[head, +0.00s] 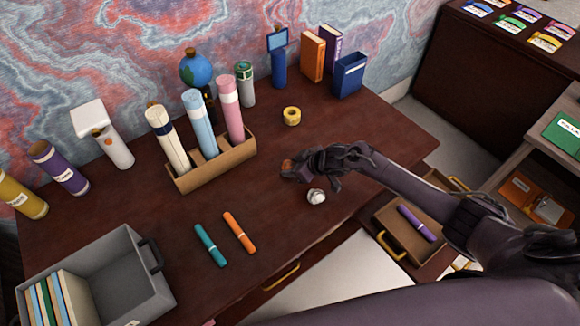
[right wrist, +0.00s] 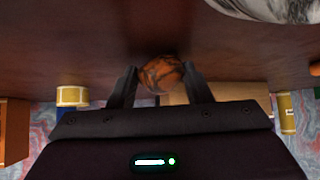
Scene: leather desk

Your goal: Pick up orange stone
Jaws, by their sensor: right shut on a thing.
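The orange stone (right wrist: 162,74) is a mottled, rounded orange-brown stone. In the right wrist view it sits between the two fingertips of my right gripper (right wrist: 161,80), which is shut on it. In the head view the stone (head: 287,166) shows as a small orange-brown patch at the tip of my right gripper (head: 290,172), partly hidden by the fingers. It is at or close above the desk top; I cannot tell whether it touches. My left gripper is not in view.
A white-grey stone (head: 316,196) lies just in front of my right gripper. Teal (head: 210,245) and orange (head: 239,233) markers lie to the left. A cardboard holder (head: 215,164) with rolled tubes stands at the back left. A grey bin (head: 150,305) is front left.

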